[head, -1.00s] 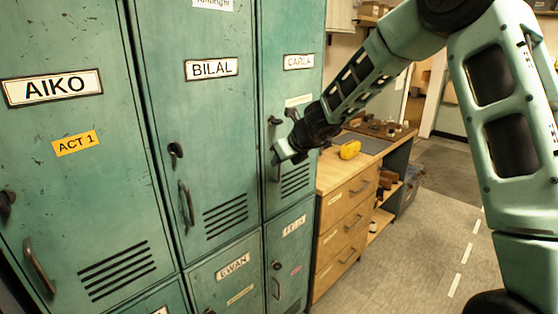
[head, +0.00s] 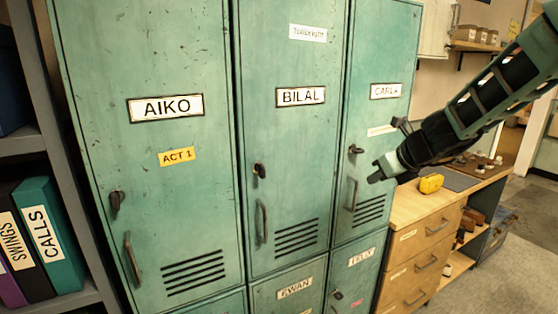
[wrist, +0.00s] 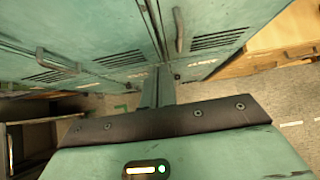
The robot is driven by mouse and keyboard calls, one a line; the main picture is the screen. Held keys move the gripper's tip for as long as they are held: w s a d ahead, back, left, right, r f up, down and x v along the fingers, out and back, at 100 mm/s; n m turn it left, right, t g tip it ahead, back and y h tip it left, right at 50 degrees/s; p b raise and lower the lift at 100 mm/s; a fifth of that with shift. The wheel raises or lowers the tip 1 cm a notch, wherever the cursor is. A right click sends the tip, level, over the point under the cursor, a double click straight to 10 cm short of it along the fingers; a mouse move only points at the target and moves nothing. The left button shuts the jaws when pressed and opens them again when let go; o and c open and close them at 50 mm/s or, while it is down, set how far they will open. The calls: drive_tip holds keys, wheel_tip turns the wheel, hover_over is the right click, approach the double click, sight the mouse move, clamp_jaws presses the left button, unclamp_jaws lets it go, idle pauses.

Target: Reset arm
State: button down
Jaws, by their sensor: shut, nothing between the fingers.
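My gripper (head: 378,171) is at the right in the head view, in front of the lower part of the locker labelled CARLA (head: 384,60). My arm (head: 500,85) reaches in from the right edge. The gripper is shut and holds nothing. In the wrist view, the shut gripper (wrist: 157,80) points down past the locker fronts, with the floor below. I cannot tell whether it touches the locker door.
Green lockers labelled AIKO (head: 150,60) and BILAL (head: 290,150) stand to the left, doors shut. A wooden drawer bench (head: 420,245) with a yellow object (head: 431,184) stands at right. A shelf of binders (head: 45,235) is at far left. Floor (head: 500,270) is clear at lower right.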

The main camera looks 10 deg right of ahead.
drive_tip(key=s+a+f+n+g+y+b, duration=0.1)
drive_tip(key=s+a+f+n+g, duration=0.15)
drive_tip(key=s+a+n, duration=0.7)
drive_tip(key=s+a+f+n+g+y, duration=0.1)
drive_tip(key=s+a+n+g, duration=0.2)
drive_tip(key=s+a+n, duration=0.6)
drive_tip(key=s+f+n+g+h+b, duration=0.1)
drive_tip(key=s+f+n+g+h, duration=0.2)
drive_tip(key=s+n, duration=1.5)
drive_tip(key=f+n+h, duration=0.1)
drive_tip(key=n, duration=0.2)
drive_tip(key=shift+a, duration=0.1)
